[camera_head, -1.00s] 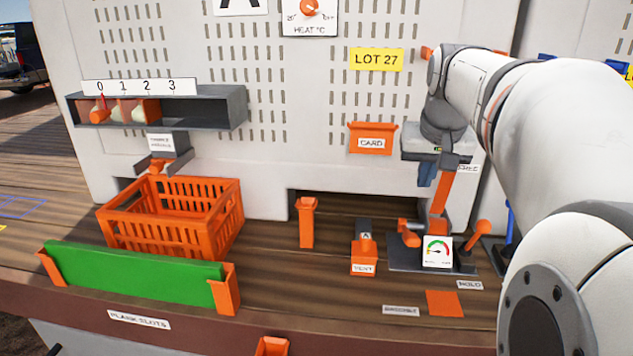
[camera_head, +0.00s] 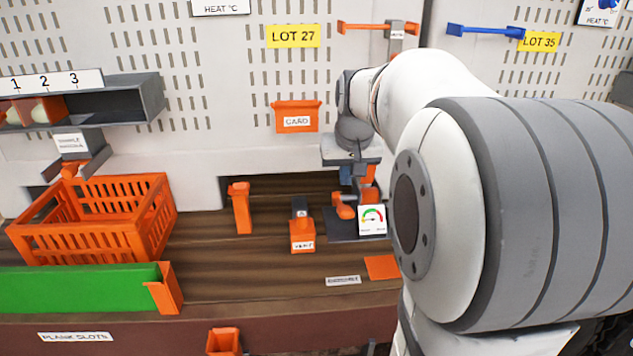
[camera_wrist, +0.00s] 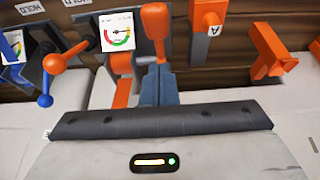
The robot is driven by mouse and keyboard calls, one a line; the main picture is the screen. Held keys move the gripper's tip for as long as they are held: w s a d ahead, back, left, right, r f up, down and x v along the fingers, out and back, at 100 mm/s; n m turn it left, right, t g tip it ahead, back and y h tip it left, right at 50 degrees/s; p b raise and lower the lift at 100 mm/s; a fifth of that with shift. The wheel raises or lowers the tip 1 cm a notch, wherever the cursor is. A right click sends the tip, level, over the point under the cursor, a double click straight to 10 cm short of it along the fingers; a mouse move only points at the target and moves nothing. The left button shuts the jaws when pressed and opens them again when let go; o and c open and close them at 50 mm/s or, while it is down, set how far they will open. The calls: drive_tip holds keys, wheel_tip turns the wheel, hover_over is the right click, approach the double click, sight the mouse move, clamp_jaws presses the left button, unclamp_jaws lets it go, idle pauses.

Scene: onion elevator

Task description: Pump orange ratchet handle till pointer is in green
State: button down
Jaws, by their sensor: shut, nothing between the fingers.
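The orange ratchet handle (camera_head: 369,184) rises from a dark base, partly hidden by my gripper and arm. In the wrist view an orange bar (camera_wrist: 122,72), which looks like this handle, stands beside my blue fingers. My gripper (camera_wrist: 159,82) is shut and empty, pointing down; it also shows in the head view (camera_head: 346,176). I cannot tell whether it touches the handle. The gauge (camera_head: 372,219), also in the wrist view (camera_wrist: 117,32), has a coloured arc; its pointer is too small to read surely. An orange knob (camera_wrist: 155,28) lies just beyond my fingertips.
An orange ball-ended lever (camera_wrist: 55,62) stands on the gauge's other side, with a blue ball lever (camera_wrist: 45,99) near it. The orange VENT block (camera_head: 302,233) and an orange post (camera_head: 240,208) stand left. An orange crate (camera_head: 80,237) is farther left.

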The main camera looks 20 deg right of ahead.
sight(344, 207)
drive_tip(key=f, duration=0.2)
drive_tip(key=s+f, duration=0.1)
drive_tip(key=f, duration=0.1)
drive_tip(key=shift+a, duration=0.15)
drive_tip(key=shift+f+p, duration=0.3)
drive_tip(key=shift+f, duration=0.05)
drive_tip(key=shift+s, duration=0.1)
